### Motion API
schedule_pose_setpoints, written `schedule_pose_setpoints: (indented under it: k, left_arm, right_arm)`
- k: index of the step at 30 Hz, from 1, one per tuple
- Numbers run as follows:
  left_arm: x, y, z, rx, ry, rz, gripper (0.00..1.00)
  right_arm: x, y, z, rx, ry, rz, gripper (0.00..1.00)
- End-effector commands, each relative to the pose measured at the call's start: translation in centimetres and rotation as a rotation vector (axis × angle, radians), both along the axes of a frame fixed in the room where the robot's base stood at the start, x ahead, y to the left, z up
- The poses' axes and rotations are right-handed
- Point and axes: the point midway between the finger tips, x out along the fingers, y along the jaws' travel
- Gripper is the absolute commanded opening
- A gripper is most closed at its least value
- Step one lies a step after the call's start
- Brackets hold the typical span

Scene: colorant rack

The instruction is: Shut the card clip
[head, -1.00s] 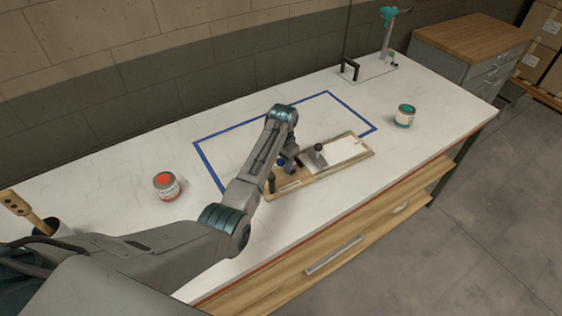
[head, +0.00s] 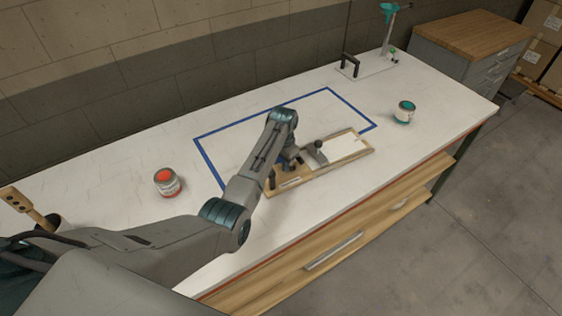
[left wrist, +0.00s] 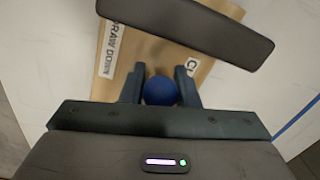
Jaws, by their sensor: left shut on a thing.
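A wooden drawdown board (head: 362,156) with a white card (head: 343,147) lies on the bench, partly over the blue tape outline. A grey metal plate with a dark knob (head: 317,145) crosses the board beside the card. My left gripper (head: 291,162) is over the board's left part, with its fingers largely hidden by the arm in the head view. In the left wrist view its two fingers (left wrist: 160,85) are shut on a blue ball knob (left wrist: 160,91) above the wooden board (left wrist: 152,48). A dark bar (left wrist: 190,25) crosses beyond it. How far the clip is closed cannot be told.
A red-labelled can (head: 167,182) stands left of the tape outline (head: 209,164). A teal can (head: 404,112) stands at the right. A stand with a teal top (head: 389,28) and a black handle (head: 350,66) are at the back. White bench is clear behind the board.

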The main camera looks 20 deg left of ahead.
Motion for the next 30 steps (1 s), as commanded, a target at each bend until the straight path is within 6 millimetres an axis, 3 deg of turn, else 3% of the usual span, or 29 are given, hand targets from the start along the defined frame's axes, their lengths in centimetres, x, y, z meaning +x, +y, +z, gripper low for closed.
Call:
schedule_pose_setpoints:
  k: [11,30]
  left_arm:
    - [0.8,-0.7,0.5,0.114,0.127,-0.001,0.00]
    - [2.1,-1.8,0.7,0.339,0.372,0.000,0.00]
  right_arm:
    - [0.3,0.5,-1.3,0.005,-0.005,-0.001,0.36]
    - [0.1,0.3,-10.1,0.004,-0.002,-0.001,0.36]
